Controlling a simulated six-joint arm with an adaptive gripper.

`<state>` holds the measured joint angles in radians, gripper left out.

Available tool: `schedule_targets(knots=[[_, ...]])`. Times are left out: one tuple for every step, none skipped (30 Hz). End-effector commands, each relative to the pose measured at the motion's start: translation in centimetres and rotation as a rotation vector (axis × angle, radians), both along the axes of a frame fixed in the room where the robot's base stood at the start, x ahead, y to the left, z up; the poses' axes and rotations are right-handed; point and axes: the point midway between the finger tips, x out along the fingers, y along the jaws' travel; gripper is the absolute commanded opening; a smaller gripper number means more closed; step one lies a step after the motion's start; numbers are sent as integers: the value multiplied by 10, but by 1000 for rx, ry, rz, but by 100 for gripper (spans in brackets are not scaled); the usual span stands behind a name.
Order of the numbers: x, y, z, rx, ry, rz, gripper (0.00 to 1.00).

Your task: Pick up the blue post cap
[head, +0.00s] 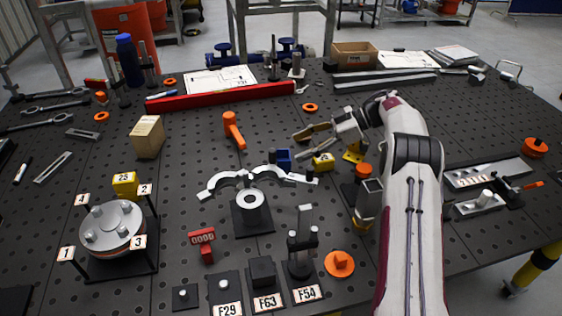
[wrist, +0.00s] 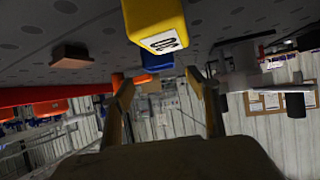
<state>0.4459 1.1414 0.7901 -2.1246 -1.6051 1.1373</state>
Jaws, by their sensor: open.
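The blue post cap (head: 284,158) is a small blue block near the middle of the table in the head view, by the inner end of the right curved silver arm. In the wrist view the blue post cap (wrist: 158,61) shows partly behind a yellow block (wrist: 155,22). My gripper (head: 299,137) is open, just behind and slightly right of the cap in the head view. In the wrist view my gripper (wrist: 158,82) has nothing between its fingers. Whether the cap sits on a post is hidden.
Two curved silver arms (head: 227,181) flank a round post fixture (head: 250,200). An orange hammer (head: 234,130) lies left.

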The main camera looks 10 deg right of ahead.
Motion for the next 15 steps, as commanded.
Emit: schedule_targets(knots=[[0, 1, 0, 0, 0, 0, 60], [0, 1, -1, 0, 0, 0, 60], [1, 3, -1, 0, 0, 0, 60], [1, 4, -2, 1, 0, 0, 60], [1, 6, -3, 1, 0, 0, 60], [2, 9, -5, 1, 0, 1, 60], [2, 11, -6, 1, -1, 1, 60], [3, 14, -7, 1, -1, 1, 60], [3, 16, -9, 1, -1, 1, 60], [3, 18, -10, 1, -1, 1, 60], [4, 19, -11, 1, 0, 0, 60], [4, 21, -12, 0, 0, 0, 60], [4, 21, -13, 0, 0, -1, 60], [4, 22, -13, 0, 0, -1, 60], [5, 22, -13, 0, 0, -1, 60]])
